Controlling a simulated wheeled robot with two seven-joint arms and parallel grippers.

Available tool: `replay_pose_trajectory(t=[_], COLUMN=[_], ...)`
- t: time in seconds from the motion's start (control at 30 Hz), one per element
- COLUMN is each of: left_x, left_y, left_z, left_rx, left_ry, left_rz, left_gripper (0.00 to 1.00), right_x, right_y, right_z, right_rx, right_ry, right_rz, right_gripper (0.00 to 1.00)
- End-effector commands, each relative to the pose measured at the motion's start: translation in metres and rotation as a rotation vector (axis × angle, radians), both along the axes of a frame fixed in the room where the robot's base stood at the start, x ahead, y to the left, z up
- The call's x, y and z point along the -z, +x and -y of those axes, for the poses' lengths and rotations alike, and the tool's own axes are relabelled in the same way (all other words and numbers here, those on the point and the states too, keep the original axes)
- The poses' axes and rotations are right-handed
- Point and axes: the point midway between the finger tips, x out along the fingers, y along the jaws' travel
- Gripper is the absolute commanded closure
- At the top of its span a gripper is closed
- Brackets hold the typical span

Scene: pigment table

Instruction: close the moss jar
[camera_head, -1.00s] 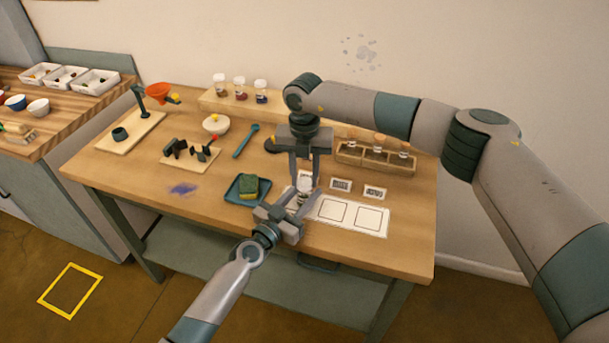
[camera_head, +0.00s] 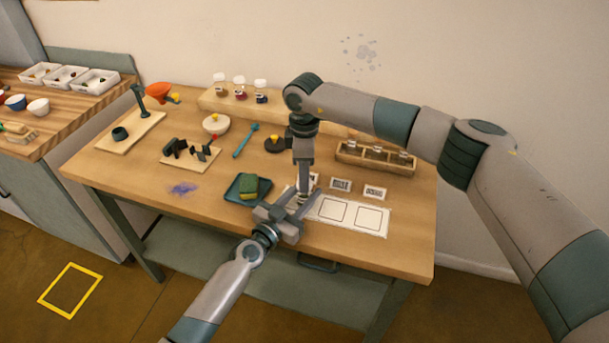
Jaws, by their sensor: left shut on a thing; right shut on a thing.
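My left gripper (camera_head: 290,212) comes from the lower left and is shut on the moss jar low over the front of the table. The jar is almost wholly hidden by the two grippers, so its label and contents do not show. My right gripper (camera_head: 303,187) points straight down above the left one, its fingers seen nearly edge-on. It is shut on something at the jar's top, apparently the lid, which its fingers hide. I cannot tell whether the lid sits fully down on the jar.
A white sheet with two squares (camera_head: 350,215) lies right of the grippers, with label cards (camera_head: 341,184) behind it. A wooden rack of jars (camera_head: 375,161) stands farther back. A teal tray with a sponge (camera_head: 248,187) is close on the left.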

Motion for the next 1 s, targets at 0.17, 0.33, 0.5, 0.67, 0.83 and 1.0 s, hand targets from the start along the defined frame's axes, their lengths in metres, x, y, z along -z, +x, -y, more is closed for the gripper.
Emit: replay_pose_trajectory(t=[0.17, 0.33, 0.5, 0.67, 0.83, 1.0], left_x=[0.0018, 0.0018, 0.0019, 0.002, 0.0019, 0.0018], left_y=[-0.0005, -0.0007, -0.0007, -0.0007, -0.0007, -0.0007], left_z=[-0.0001, -0.0001, 0.0, 0.0, 0.0, 0.0001], left_rx=[0.001, 0.001, 0.001, 0.001, 0.001, 0.001], left_ry=[0.002, 0.002, 0.002, 0.002, 0.002, 0.002], left_rz=[-0.002, -0.002, -0.002, -0.002, -0.002, -0.002], left_gripper=[1.0, 1.0, 1.0, 1.0, 1.0, 1.0], right_x=[-0.0006, -0.0007, -0.0008, -0.0007, -0.0002, -0.004], right_y=[0.0002, 0.0004, 0.0004, 0.0004, 0.0002, 0.0004], right_z=[-0.0006, -0.0005, -0.0005, -0.0005, -0.0003, -0.0003], right_rx=[0.195, 0.243, 0.24, 0.239, 0.239, 0.238], right_ry=[0.002, 0.002, 0.002, 0.002, 0.001, 0.001], right_rz=[0.001, 0.001, 0.001, 0.001, 0.001, 0.001], right_gripper=[0.89, 0.89, 0.89, 0.5, 0.5, 0.5])
